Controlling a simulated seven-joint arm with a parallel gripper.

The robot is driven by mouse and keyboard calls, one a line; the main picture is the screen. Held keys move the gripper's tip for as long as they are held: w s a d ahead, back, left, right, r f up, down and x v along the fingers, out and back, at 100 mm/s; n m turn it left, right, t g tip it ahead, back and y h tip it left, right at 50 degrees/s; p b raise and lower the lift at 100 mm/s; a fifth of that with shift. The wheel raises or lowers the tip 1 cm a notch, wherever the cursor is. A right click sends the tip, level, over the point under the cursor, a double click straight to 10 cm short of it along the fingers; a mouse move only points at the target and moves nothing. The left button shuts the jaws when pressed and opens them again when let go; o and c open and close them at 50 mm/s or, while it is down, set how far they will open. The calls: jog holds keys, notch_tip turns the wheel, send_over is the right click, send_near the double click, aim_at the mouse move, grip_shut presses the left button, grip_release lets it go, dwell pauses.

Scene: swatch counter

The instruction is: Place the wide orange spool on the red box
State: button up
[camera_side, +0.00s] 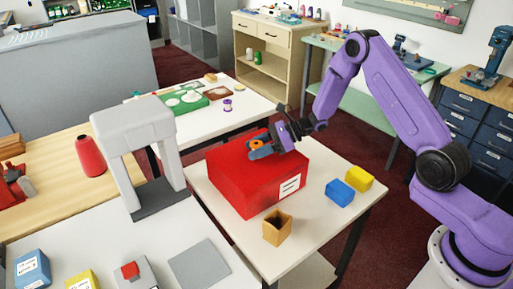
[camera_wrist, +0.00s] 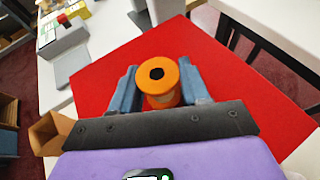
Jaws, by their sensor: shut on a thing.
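The orange spool (camera_wrist: 158,78) is between the two blue-grey fingers of my gripper (camera_wrist: 162,88) in the wrist view, with its dark centre hole facing the camera. My gripper is shut on it. In the side view the spool (camera_side: 256,145) shows as a small orange patch, partly hidden by the fingers of my gripper (camera_side: 262,150). The red box (camera_side: 232,185) stands on a white table with a white label on its front. The spool and fingers are over the box's top. I cannot tell whether the spool touches it.
A small open tan box (camera_side: 278,228) stands in front of the red box. A blue block (camera_side: 339,193) and a yellow block (camera_side: 359,179) lie to its right. A grey arch-shaped stand (camera_side: 140,150) rises to its left. The red top around the spool looks clear.

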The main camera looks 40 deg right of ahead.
jog(key=shift+f, duration=0.1)
jog(key=o, duration=1)
